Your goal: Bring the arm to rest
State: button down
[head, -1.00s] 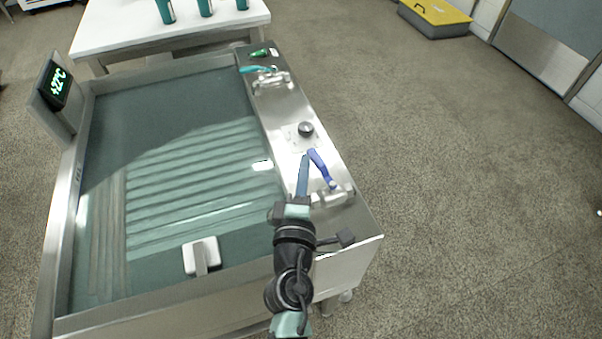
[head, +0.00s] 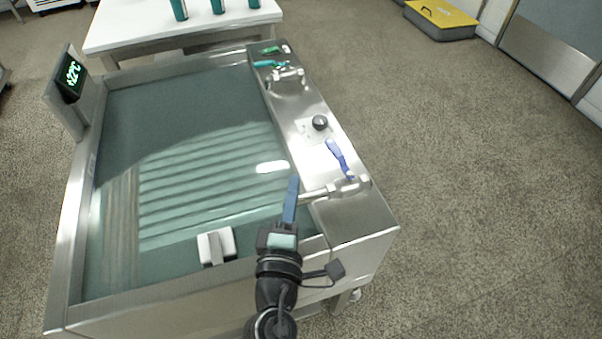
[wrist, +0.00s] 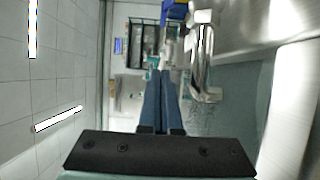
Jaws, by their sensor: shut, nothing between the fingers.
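My gripper (head: 292,184) is shut and empty, its blue fingers together over the near right part of the steel bath (head: 187,287). In the head view its tips lie just left of the spout of the near valve (head: 347,187), which has a blue lever (head: 338,155). I cannot tell whether they touch. In the wrist view the shut fingers (wrist: 160,78) point toward a far wall, with the metal spout (wrist: 202,65) close on their right and part of the blue lever (wrist: 177,10) above.
A far valve with a teal lever (head: 271,64) and a black knob (head: 320,122) sit on the right ledge. A display (head: 72,76) stands at the left. A white-topped table (head: 130,27) with teal cups is behind. Floor to the right is free up to a yellow-lidded box (head: 441,14).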

jog(key=s+a, duration=0.1)
jog(key=s, duration=0.3)
jog(key=w+d+r+m+t+h, duration=0.15)
jog(key=r+m, duration=0.45)
jog(key=r, duration=0.7)
jog(key=w+d+r+m+t, duration=0.1)
jog(key=w+r+m+t, duration=0.3)
jog(key=r, duration=0.9)
jog(key=s+r+m+t+y, duration=0.25)
jog(key=s+r, duration=0.35)
jog(key=r, duration=0.5)
jog(key=s+r+m+t+y, duration=0.15)
jog(key=s+r+m, duration=0.3)
jog(key=r, duration=0.75)
notch_tip(320, 180, up, 21)
jog(key=p, duration=2)
jog(key=shift+s+a+n+p, duration=0.3)
jog(key=shift+s+a, duration=0.05)
jog(key=shift+s, duration=0.05)
